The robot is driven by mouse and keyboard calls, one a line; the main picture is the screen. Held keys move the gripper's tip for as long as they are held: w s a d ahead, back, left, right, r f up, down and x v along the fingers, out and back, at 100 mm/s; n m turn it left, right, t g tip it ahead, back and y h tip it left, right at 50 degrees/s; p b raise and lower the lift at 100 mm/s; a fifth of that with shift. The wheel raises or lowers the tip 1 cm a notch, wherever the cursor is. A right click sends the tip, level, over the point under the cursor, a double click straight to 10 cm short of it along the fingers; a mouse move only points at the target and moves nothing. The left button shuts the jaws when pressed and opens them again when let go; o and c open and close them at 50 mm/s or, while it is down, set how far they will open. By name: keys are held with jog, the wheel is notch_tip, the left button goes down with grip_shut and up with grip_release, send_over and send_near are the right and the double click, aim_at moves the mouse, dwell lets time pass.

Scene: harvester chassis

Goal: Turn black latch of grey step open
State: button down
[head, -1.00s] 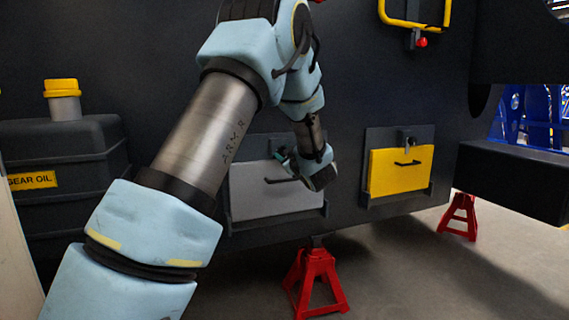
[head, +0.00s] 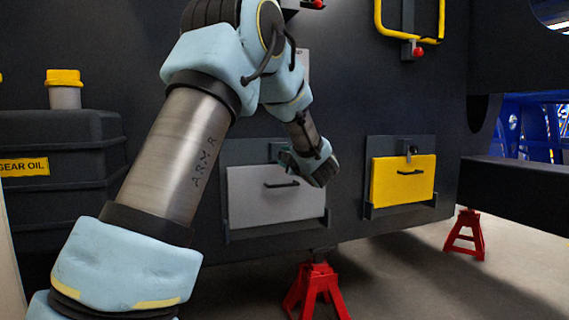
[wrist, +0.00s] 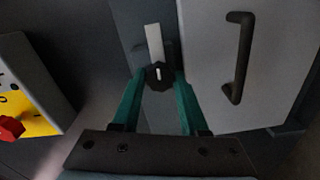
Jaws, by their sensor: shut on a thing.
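The grey step (head: 255,205) is a flat grey panel with a black handle, sitting in a dark frame on the chassis wall. In the wrist view the grey step (wrist: 210,70) is on the right, its edge running up the picture. The black latch (wrist: 158,77) is a round knob on the dark frame just beside that edge, with a pale bar reaching up from it, roughly parallel to the edge. My gripper (wrist: 160,75) has its teal fingers on either side of the knob and is shut on it. In the head view my wrist partly hides the latch area.
A yellow step (head: 402,182) with its own latch is to the right. Red stands (head: 316,290) are below the chassis. A yellow panel with a red knob (wrist: 10,128) shows at left in the wrist view. A gear oil tank (head: 60,160) stands at left.

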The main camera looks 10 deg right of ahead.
dwell(0.4)
jog(key=shift+c, duration=2.2)
grip_release()
jog(key=s+d+p, duration=0.1)
jog(key=s, duration=0.9)
jog(key=shift+s+d+p, duration=0.15)
jog(key=shift+s+p, duration=0.15)
jog(key=shift+s, duration=0.1)
